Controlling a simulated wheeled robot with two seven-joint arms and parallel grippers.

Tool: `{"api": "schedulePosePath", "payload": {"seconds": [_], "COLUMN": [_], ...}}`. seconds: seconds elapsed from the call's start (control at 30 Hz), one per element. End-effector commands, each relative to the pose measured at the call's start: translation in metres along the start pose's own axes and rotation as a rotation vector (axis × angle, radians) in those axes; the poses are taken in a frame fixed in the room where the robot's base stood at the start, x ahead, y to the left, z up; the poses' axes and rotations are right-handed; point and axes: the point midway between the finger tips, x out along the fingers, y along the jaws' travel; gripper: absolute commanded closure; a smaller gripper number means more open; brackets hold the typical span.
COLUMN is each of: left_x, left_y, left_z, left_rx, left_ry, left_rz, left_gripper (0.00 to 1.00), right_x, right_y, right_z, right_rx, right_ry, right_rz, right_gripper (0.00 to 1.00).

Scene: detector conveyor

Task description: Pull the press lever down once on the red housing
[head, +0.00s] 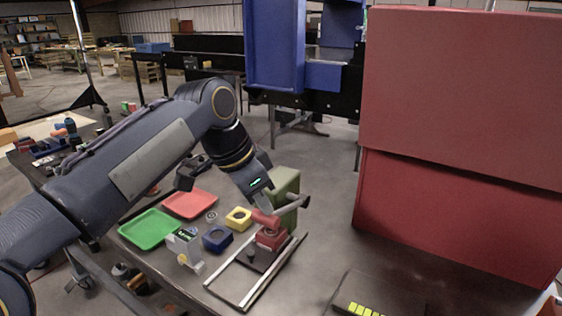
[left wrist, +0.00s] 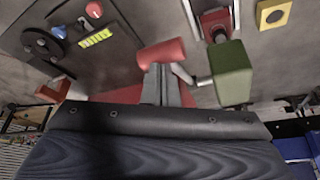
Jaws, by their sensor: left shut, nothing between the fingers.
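The red housing (head: 271,239) stands on a frame of metal rails at the table's right, and shows at the top of the left wrist view (left wrist: 214,22). Beside it is a green block (head: 285,183), also in the left wrist view (left wrist: 231,72). The press lever has a red cylindrical grip (left wrist: 162,54) on a grey bar (left wrist: 182,73); the grip shows above the housing in the head view (head: 264,218). My left gripper (left wrist: 160,70) is shut and empty, its fingertips right at the grip. I cannot tell whether they touch. My right gripper is out of view.
Left of the housing are a blue block (head: 217,239), a yellow block (head: 238,218), a green tray (head: 148,229) and a red tray (head: 190,204). A large red cabinet (head: 460,150) stands at right. A panel with knobs (left wrist: 72,38) lies in the left wrist view.

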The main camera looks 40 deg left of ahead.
Motion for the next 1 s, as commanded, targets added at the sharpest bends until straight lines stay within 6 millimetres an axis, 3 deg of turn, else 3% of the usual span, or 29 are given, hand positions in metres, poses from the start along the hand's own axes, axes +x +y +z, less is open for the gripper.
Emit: {"api": "schedulePosePath", "payload": {"seconds": [0.43,0.77,1.0], "left_x": [-0.027,-0.031,-0.043], "left_y": [-0.008,-0.011,-0.018], "left_z": [-0.027,-0.034,-0.052], "left_rx": [-0.001,0.0,0.0], "left_ry": [-0.001,-0.001,-0.001], "left_rz": [0.0,0.0,0.0], "left_gripper": [1.0,1.0,1.0], "right_x": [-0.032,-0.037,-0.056], "right_y": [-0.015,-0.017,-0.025], "right_z": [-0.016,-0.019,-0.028], "right_rx": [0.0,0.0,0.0], "right_ry": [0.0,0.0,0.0], "right_rz": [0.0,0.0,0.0], "right_gripper": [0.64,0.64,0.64]}}
